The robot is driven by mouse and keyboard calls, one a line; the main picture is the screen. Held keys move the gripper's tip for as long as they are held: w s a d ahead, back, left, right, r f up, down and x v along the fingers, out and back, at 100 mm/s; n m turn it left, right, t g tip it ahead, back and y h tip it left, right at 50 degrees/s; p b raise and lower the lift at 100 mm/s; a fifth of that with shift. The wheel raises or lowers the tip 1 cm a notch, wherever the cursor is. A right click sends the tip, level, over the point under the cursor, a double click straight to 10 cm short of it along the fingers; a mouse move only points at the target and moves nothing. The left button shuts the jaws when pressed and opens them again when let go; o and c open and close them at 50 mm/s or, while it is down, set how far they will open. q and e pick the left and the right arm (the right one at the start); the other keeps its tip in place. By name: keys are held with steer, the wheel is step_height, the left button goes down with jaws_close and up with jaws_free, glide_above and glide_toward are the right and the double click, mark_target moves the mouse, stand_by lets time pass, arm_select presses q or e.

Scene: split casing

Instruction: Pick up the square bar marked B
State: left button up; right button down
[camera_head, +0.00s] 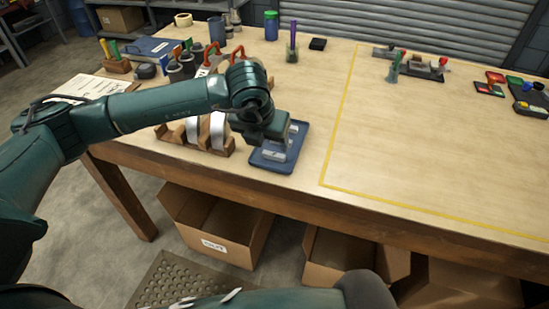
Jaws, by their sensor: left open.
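A blue tray (262,165) lies near the front edge of the workbench. A small grey metal piece (273,155) shows in its front part; I cannot read a B on it or tell whether it is the square bar. My left gripper (285,138) reaches in from the left and hangs over the back part of the tray, behind this piece. It is open, and its fingertips are hard to make out. The gripper and wrist hide part of the tray. My right gripper does not show.
A wooden rack (207,147) with silvery rounded parts stands left of the tray. A yellow line (338,125) bounds a mostly clear area to the right. Cardboard boxes (215,225) sit below the bench.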

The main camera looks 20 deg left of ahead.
mark_target(274, 154)
arm_select(q)
steer(key=shift+x, duration=1)
steer(key=shift+w+d+f+b, duration=0.1)
steer(key=shift+w+f+b, duration=0.05)
steer(key=shift+f+b, duration=0.3)
steer(key=x, duration=0.2)
steer(key=b+x, duration=0.1)
steer(key=x, duration=0.1)
steer(key=shift+w+d+f, duration=0.15)
steer(key=shift+w, duration=0.2)
steer(key=shift+w+f+b, duration=0.15)
steer(key=shift+f+b, duration=0.1)
steer(key=shift+b, duration=0.1)
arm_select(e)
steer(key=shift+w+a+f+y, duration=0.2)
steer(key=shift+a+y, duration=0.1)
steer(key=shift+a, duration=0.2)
arm_select(q)
steer(key=c, duration=0.6)
steer(key=shift+c, duration=1)
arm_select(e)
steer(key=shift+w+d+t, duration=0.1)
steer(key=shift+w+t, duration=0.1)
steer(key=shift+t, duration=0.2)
